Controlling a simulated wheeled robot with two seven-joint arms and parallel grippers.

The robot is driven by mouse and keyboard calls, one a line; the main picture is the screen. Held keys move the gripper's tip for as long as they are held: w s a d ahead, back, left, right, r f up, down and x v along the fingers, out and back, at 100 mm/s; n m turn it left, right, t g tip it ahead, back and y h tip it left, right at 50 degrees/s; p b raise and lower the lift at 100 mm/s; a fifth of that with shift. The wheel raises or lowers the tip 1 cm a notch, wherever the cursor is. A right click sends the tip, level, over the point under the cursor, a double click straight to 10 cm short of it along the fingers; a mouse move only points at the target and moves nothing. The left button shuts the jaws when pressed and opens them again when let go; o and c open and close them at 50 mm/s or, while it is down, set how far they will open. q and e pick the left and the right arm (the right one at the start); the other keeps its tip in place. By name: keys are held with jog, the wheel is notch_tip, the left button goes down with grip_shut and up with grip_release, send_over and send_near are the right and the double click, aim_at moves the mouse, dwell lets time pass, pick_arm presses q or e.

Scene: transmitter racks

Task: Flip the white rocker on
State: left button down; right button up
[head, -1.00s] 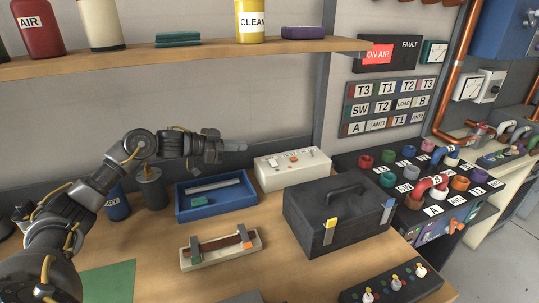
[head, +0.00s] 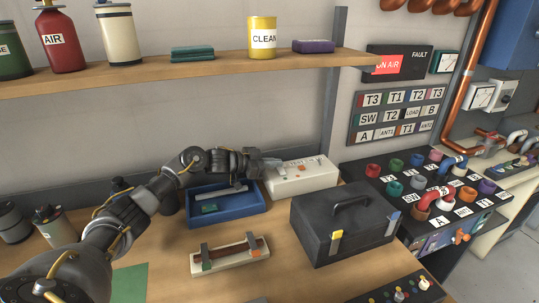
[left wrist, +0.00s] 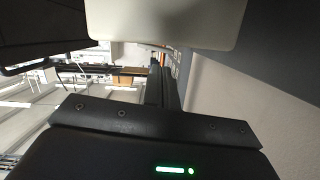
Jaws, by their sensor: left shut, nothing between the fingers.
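A white test box (head: 305,182) stands on the bench against the back wall in the head view. Small controls, including an orange one (head: 300,167), show on its top. The white rocker is too small or too covered to make out for certain. My left gripper (head: 272,161) is shut and empty, its tip over the left end of the box top; I cannot tell whether it touches. In the left wrist view a pale slab with rounded corners (left wrist: 175,20) fills the top, likely the white box. My right gripper is not in view.
A black toolbox (head: 345,228) stands in front of the white box. A blue tray (head: 228,207) lies to its left, under my left arm. A shelf (head: 200,72) with cans runs above. A black panel of coloured knobs (head: 385,182) is at right.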

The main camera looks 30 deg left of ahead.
pick_arm(q)
jog(key=shift+f, duration=0.55)
jog(key=shift+a+p, duration=0.1)
jog(key=shift+p, duration=0.2)
jog(key=shift+w+f+n, duration=0.1)
jog(key=shift+f+n, duration=0.1)
jog(key=shift+n, duration=0.3)
jog(key=shift+f, duration=0.15)
jog(key=r+p, duration=0.2)
jog(key=r, duration=0.1)
jog(key=r+p, duration=0.1)
jog(key=p, duration=0.1)
jog(key=shift+w+a+r, duration=0.2)
jog(key=shift+w+a, duration=0.05)
jog(key=shift+a, duration=0.05)
jog(key=b+v, duration=0.3)
jog(key=v, duration=0.7)
jog(key=shift+w+a+b, duration=0.15)
jog(key=shift+a+b, duration=0.05)
jog(key=shift+b, duration=0.1)
jog(key=shift+f, duration=0.15)
